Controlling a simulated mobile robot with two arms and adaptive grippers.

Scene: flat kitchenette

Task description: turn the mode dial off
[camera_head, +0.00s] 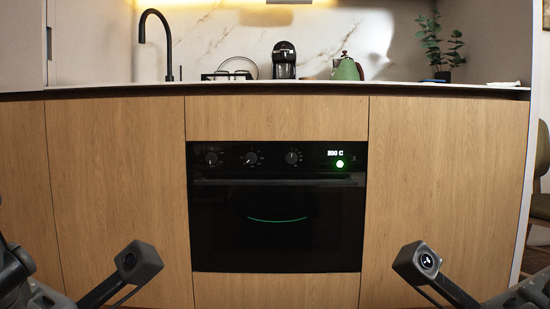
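The black oven (215,240) is built into the wooden cabinet front, its door shut. Three dials sit on its control panel: a left dial (210,158), a middle dial (251,159) and a right dial (293,157). Their labels are too small to read, so I cannot tell which is the mode dial. A lit display ending in "C" (335,153) and a green light (340,164) are to the right. My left gripper (138,262) and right gripper (418,262) show at the lower corners, well apart from the dials. Their fingers cannot be made out clearly.
The oven handle (275,182) runs below the dials. The countertop (280,86) above holds a coffee machine (284,60), a green kettle (346,69) and a plant (441,47). A chair (541,203) stands at far right. The space before the panel is clear.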

